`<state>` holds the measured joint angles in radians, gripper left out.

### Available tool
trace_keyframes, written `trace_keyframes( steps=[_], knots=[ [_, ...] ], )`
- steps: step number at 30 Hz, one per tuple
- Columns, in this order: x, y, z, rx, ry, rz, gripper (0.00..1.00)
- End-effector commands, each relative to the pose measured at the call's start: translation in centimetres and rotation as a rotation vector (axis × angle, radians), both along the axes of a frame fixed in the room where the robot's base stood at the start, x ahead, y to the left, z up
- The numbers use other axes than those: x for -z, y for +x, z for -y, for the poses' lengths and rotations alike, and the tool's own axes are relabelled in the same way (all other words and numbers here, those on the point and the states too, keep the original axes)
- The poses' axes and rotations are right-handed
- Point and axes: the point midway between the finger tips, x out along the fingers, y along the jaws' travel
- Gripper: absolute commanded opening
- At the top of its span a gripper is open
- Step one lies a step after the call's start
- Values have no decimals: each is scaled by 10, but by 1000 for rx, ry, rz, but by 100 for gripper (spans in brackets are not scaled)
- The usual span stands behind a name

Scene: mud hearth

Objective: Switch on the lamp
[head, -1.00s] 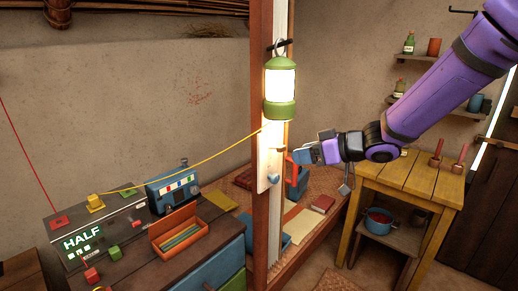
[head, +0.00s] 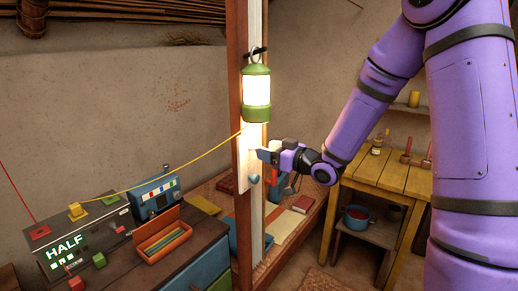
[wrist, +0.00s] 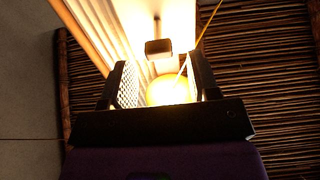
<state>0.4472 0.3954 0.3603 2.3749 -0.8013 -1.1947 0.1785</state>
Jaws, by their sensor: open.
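The lamp (head: 257,93) is a green lantern with a bright white glowing glass, hanging on a wooden post (head: 247,225). My gripper (head: 264,156) is below it, at the face of the post, open. In the wrist view, my gripper (wrist: 162,88) has its two dark fingers apart with a bright yellow round shape (wrist: 168,90) showing between them, probably the lamp's underside. A small dark block on a thin rod (wrist: 158,48) shows beyond the fingertips; I cannot tell if it is a switch. A blue knob (head: 254,180) sits on the post just below my gripper.
A yellow cord (head: 160,172) runs from near the lamp to a dark box (head: 85,238) reading HALF. An orange tray (head: 165,244) and a blue device (head: 157,196) stand on the left cabinet. A yellow table (head: 400,184) stands at right.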

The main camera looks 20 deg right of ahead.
Motion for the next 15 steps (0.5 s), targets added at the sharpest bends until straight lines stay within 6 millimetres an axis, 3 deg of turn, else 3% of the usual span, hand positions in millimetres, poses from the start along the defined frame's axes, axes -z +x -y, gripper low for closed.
trace_keyframes(
  steps=[6, 15],
  knots=[
    [0, 22, -17, -1, 1, -1, 55],
    [0, 30, -22, -1, 0, -1, 55]
  ],
)
